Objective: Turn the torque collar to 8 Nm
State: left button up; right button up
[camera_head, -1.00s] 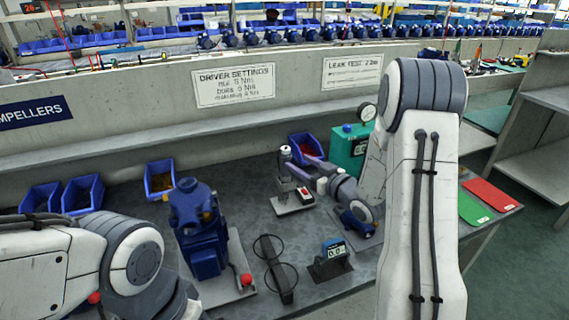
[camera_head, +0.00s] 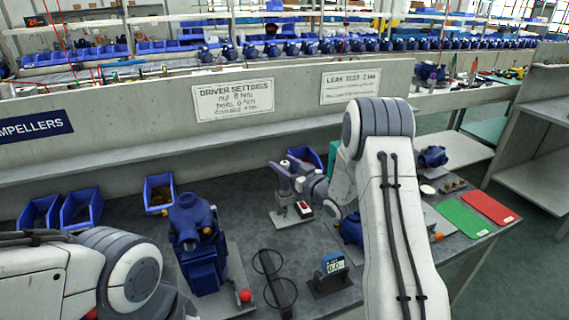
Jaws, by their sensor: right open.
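The driver stands upright in a small grey stand (camera_head: 288,217) at the middle back of the bench; a red switch or light (camera_head: 304,208) shows on the stand. The torque collar is largely hidden by my right gripper and its setting cannot be read. My right gripper (camera_head: 284,170) is open, its purple fingers at the upper part of the driver; whether they touch it I cannot tell. My left arm comes in from the left, with its gripper out of view. A sign (camera_head: 233,99) on the bench wall lists driver settings, with 8 Nm for the nut.
A blue pump (camera_head: 203,250) stands on a plate left of centre. A digital display (camera_head: 334,264) reads about 0.0. A black two-ring fixture (camera_head: 274,285) lies between them. Blue bins (camera_head: 159,193) line the back. Green (camera_head: 463,218) and red (camera_head: 490,206) mats lie right.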

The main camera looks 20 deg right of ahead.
grip_shut()
jog(key=shift+n+y, duration=0.3)
jog(key=shift+y, duration=0.1)
jog(key=n+g+y, duration=0.1)
jog(key=y, duration=0.1)
jog(key=shift+d+n+g+y, duration=0.1)
jog(key=shift+n+g+y, duration=0.2)
jog(key=shift+n, duration=0.1)
jog(key=shift+n+g+y, duration=2.1)
jog(key=shift+y, duration=0.4)
